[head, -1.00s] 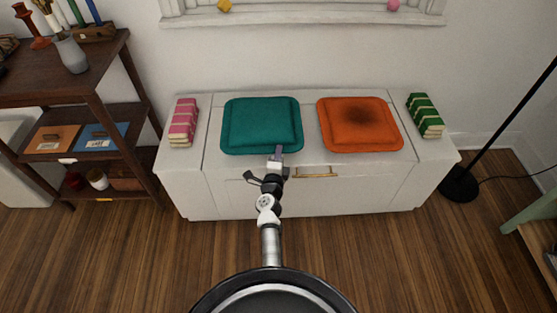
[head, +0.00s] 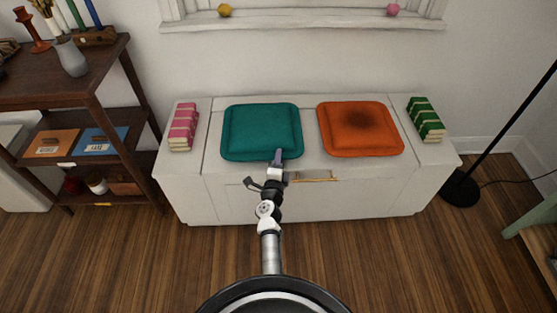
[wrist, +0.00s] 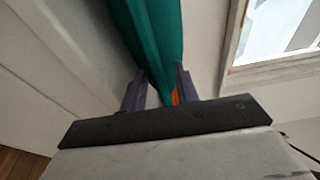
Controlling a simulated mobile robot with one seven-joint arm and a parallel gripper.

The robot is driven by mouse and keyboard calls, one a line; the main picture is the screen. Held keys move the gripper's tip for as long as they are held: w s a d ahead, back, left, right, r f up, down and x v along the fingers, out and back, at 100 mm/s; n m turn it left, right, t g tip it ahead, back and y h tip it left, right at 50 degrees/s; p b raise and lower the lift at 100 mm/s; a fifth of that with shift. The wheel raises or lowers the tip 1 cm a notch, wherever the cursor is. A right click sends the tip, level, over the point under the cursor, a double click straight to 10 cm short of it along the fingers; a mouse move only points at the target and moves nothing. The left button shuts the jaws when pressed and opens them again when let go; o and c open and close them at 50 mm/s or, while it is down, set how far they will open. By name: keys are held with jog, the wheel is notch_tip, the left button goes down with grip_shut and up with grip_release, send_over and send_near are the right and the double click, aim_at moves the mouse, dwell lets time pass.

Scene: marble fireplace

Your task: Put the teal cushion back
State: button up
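The teal cushion (head: 262,131) lies on the left half of the white bench top (head: 310,150), left of the orange cushion (head: 360,128). My gripper (head: 278,156) is at the front edge of the teal cushion, right of its middle. In the wrist view, the fingers of my gripper (wrist: 160,80) stand on either side of the teal cushion's edge (wrist: 150,35) and look closed on it. The edge tapers down between the fingers. A sliver of the orange cushion (wrist: 175,97) shows beyond it. The underside of the teal cushion is hidden.
Pink books (head: 183,127) lie at the bench's left end and green books (head: 426,119) at its right end. A dark shelf (head: 110,75) stands at left, a black floor lamp (head: 461,187) at right. A window sill (head: 300,22) is above. The floor in front is clear.

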jog(key=s+a+p, duration=0.1)
jog(key=s+a, duration=0.1)
jog(key=s, duration=1)
jog(key=shift+a+p, duration=0.15)
jog(key=shift+p, duration=0.25)
jog(key=shift+w+r, duration=0.1)
jog(key=shift+r, duration=0.05)
